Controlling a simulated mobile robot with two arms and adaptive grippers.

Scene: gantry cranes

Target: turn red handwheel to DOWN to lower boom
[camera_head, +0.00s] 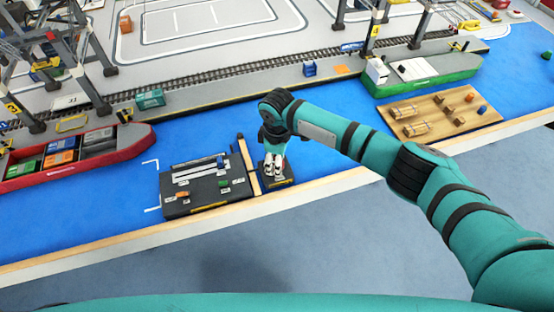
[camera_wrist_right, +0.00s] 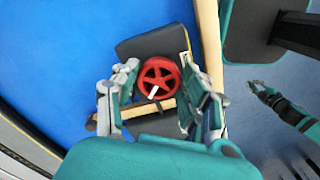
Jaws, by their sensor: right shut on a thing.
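The red handwheel (camera_wrist_right: 157,78) sits on a dark box in the right wrist view, with its spokes and a white mark on it showing. My right gripper (camera_wrist_right: 153,98) has its fingers on both sides of the wheel and is shut on it. In the head view my right gripper (camera_head: 273,170) points down over the small dark box (camera_head: 287,182) and hides the wheel. The DOWN label cannot be read. A teal gripper, seemingly my left (camera_wrist_right: 285,108), hangs over the floor in the right wrist view; its opening is unclear.
A dark control panel (camera_head: 205,203) with sliders lies left of the box, with a wooden bar (camera_head: 247,165) between. A red ship (camera_head: 110,150), a green ship (camera_head: 430,75) and a wooden board (camera_head: 440,112) lie on the blue water. A wooden edge (camera_head: 340,178) borders the table.

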